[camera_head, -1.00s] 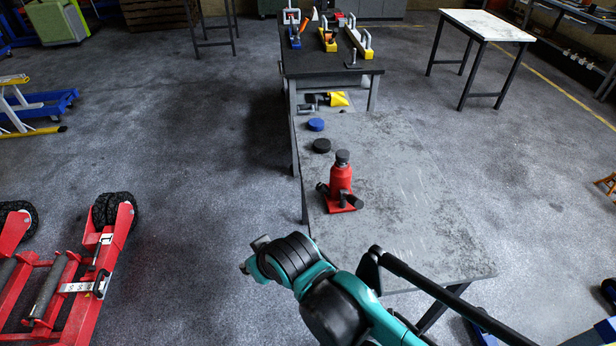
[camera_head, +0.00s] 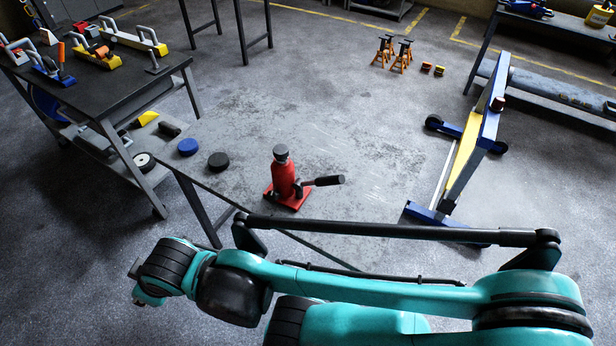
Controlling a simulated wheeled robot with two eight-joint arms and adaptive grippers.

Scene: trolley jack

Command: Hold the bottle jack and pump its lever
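The red bottle jack (camera_head: 284,180) stands upright on the worn grey table (camera_head: 340,130), with a black cap on top. Its short black lever (camera_head: 325,181) sticks out to the right, roughly level. Nothing touches the jack. My teal and black arm comes in from the right and crosses the foreground, in front of the jack and apart from it. It hides the table's near part.
A blue disc (camera_head: 188,147) and a black disc (camera_head: 218,161) lie left of the jack. A dark workbench (camera_head: 115,85) with tools stands at the left. A blue and yellow frame (camera_head: 468,150) stands at the right. Orange jack stands (camera_head: 392,52) are on the floor behind.

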